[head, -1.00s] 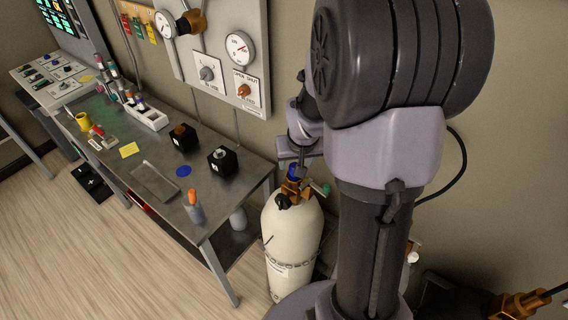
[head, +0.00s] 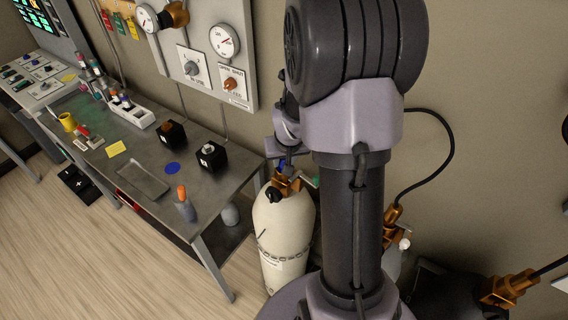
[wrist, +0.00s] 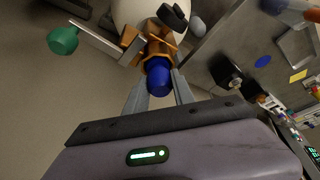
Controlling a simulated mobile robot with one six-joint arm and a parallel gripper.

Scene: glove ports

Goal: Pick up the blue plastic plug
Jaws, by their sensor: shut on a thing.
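The blue plastic plug (wrist: 158,79) sits at the end of the brass valve (wrist: 155,47) on top of a cream gas cylinder. In the wrist view my gripper (wrist: 160,86) has a finger on each side of the plug and is shut on it. The plug appears to touch the brass valve; I cannot tell how firmly it is seated. In the head view the plug (head: 282,163) is small and partly hidden by my gripper (head: 286,160), above the cylinder (head: 283,225).
A green knob (wrist: 63,41) sticks out from the valve on a grey stem. A steel workbench (head: 205,208) stands left of the cylinder, with black boxes, a tray (head: 143,180) and a blue disc (head: 173,168). A gauge panel (head: 213,85) hangs on the wall behind.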

